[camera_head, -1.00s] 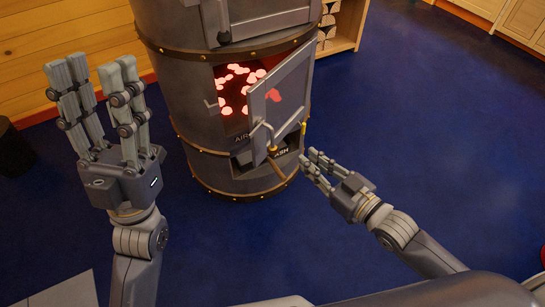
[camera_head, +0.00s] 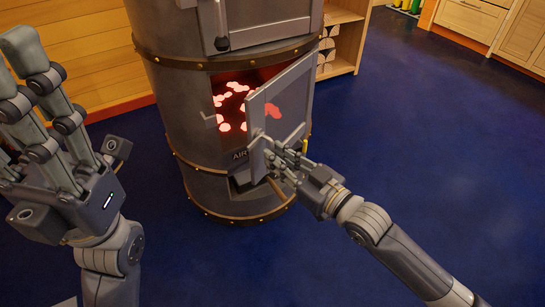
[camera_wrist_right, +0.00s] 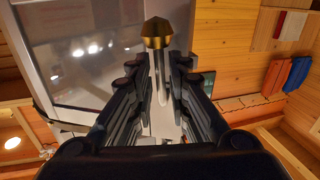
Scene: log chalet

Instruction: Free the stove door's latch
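The stove door (camera_head: 285,100) is a grey framed door with a glass pane. It stands ajar, its left edge swung out from the stove (camera_head: 185,115), and red embers show behind it. The latch handle (camera_wrist_right: 161,80), a pale rod with a brass tip, shows in the right wrist view between my right gripper's fingers (camera_wrist_right: 167,75). In the head view my right gripper (camera_head: 280,155) is at the door's lower left corner and partly hides the handle. Its fingers look apart, with a narrow gap beside the rod. My left gripper (camera_head: 45,95) is open and empty at the left.
An upper stove door (camera_head: 262,18) is above, with its own dark handle. A wooden shelf with cut logs (camera_head: 343,40) stands behind the stove at right. Wooden cabinets (camera_head: 500,25) are at the far right. The blue floor (camera_head: 430,150) is clear.

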